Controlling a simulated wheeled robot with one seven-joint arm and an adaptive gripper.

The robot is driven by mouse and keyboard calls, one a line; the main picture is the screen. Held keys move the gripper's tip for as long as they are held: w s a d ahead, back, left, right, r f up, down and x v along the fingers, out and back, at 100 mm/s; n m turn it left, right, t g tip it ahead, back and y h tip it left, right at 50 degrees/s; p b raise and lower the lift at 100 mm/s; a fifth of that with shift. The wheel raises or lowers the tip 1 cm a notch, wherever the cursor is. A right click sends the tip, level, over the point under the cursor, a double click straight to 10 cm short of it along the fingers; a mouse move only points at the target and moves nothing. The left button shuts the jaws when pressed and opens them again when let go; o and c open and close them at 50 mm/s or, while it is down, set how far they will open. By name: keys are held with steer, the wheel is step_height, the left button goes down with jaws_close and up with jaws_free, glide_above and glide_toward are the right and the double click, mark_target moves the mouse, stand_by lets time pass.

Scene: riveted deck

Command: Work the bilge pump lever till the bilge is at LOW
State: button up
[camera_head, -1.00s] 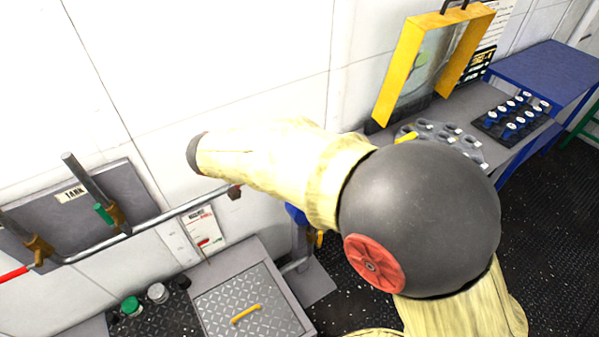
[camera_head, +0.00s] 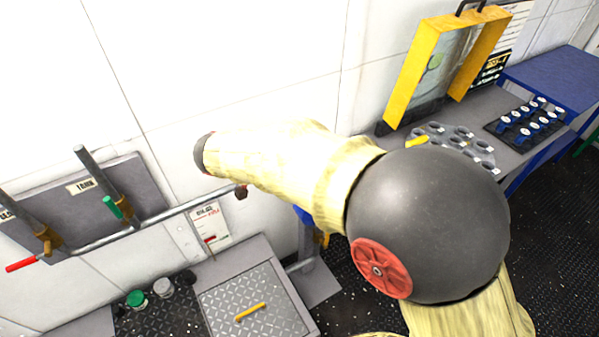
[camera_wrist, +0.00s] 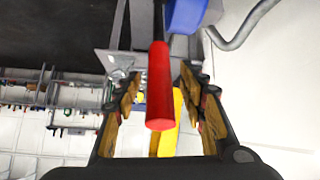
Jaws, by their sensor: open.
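A lever with a red grip (camera_wrist: 160,88) stands between the two fingers of my gripper (camera_wrist: 162,98) in the wrist view. The gripper is open, with a finger on each side of the grip and gaps between. A blue body (camera_wrist: 186,14), perhaps the pump, is beside the lever's far end. In the head view a blue part (camera_head: 304,214) shows below my arm, which hides my gripper and the red grip. A small white gauge card (camera_head: 209,226) with a red mark is on the wall; its lettering is too small to read.
A grey hatch (camera_head: 240,297) with a yellow handle is below. A yellow-framed screen (camera_head: 407,74) and a blue table (camera_head: 556,78) are at right. A yellow part (camera_wrist: 178,105) shows behind the grip.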

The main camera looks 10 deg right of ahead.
steer(key=v, duration=1.2)
